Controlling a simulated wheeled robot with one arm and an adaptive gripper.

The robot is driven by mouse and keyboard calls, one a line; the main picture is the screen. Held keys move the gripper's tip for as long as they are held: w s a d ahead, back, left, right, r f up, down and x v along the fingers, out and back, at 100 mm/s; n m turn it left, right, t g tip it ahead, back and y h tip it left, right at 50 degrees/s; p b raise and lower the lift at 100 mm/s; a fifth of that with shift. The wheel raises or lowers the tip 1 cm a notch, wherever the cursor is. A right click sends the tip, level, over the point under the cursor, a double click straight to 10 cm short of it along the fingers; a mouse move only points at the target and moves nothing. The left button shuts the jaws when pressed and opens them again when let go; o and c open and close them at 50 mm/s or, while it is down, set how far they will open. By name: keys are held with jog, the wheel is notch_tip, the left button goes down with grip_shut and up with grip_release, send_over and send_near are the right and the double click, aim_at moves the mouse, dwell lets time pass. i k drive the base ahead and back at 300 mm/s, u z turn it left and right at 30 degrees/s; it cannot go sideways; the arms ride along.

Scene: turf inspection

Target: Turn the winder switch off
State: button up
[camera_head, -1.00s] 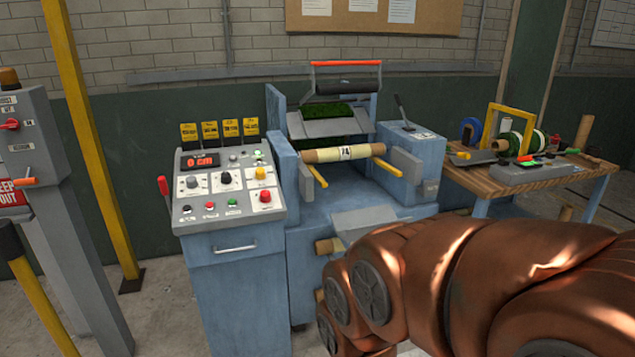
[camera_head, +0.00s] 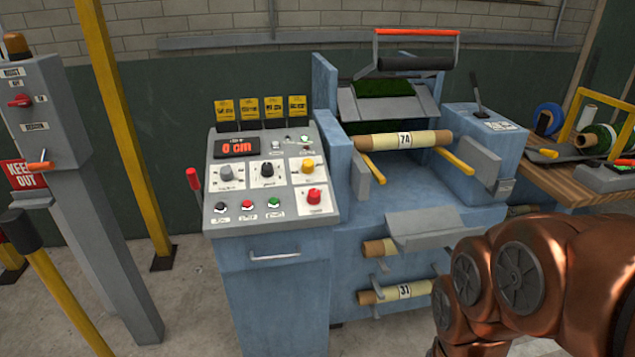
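A grey control post (camera_head: 75,185) stands at the left, with a red rotary knob (camera_head: 20,100) and small labels too blurred to read surely. An orange-handled lever (camera_head: 40,166) sits lower on it. The blue winding machine (camera_head: 400,225) fills the middle. Its sloped control panel (camera_head: 232,180) has a display (camera_head: 237,148) reading "0 cm", grey, black, yellow and red knobs, and a row of small buttons. I cannot tell from the labels which control is the winder switch. My copper-coloured arm shows at the lower right; my gripper is out of view.
A roll tagged 74 (camera_head: 404,140) lies across the machine's front arms, with other rolls below. A red-tipped lever (camera_head: 194,180) rises left of the panel. A wooden bench (camera_head: 575,182) is at right. Bare floor lies between post and machine.

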aim_at(314, 197)
jog(key=u, duration=0.6)
jog(key=i, duration=0.85)
jog(key=u, duration=0.9)
